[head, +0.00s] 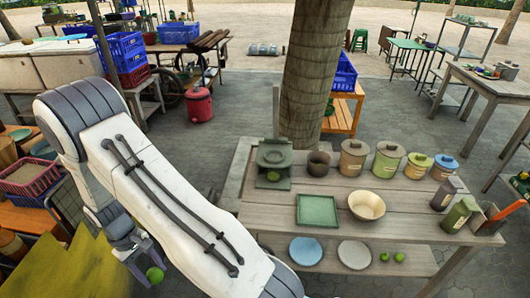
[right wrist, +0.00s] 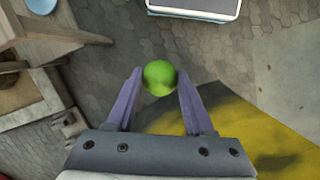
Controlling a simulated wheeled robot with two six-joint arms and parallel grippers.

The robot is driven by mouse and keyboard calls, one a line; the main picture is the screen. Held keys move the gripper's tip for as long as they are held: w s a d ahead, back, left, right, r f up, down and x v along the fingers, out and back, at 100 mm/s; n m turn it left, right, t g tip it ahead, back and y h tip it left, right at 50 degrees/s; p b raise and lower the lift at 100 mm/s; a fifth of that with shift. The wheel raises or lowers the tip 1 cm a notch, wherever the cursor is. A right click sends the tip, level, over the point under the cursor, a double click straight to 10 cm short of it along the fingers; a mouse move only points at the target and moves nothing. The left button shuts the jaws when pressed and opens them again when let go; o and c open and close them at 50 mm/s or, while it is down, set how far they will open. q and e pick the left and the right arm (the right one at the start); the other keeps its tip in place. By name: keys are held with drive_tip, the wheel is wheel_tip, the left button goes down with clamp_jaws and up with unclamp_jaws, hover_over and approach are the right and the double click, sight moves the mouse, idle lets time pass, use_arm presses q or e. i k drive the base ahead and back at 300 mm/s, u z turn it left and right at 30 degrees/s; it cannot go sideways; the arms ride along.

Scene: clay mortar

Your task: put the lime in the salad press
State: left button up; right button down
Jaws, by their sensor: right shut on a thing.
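My right gripper (head: 147,268) is low at the left in the head view, away from the wooden table. It is shut on a green lime (head: 155,275). In the right wrist view the lime (right wrist: 159,77) sits between the purple fingertips (right wrist: 157,84). A dark grey-green press-like stand (head: 274,155) is at the table's back left, with a small green round thing low in it. A dark clay pot (head: 319,164) stands beside it. I cannot tell for sure which is the salad press. My left gripper is not in view.
The wooden table (head: 400,215) holds a green tray (head: 317,210), a cream bowl (head: 367,205) and several lidded jars (head: 388,160). Crates (head: 32,178) are at the left.

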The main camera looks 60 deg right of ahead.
sight(274, 157)
drive_tip(key=z, duration=0.7)
drive_tip(key=i, duration=0.65)
drive_tip(key=z, duration=0.65)
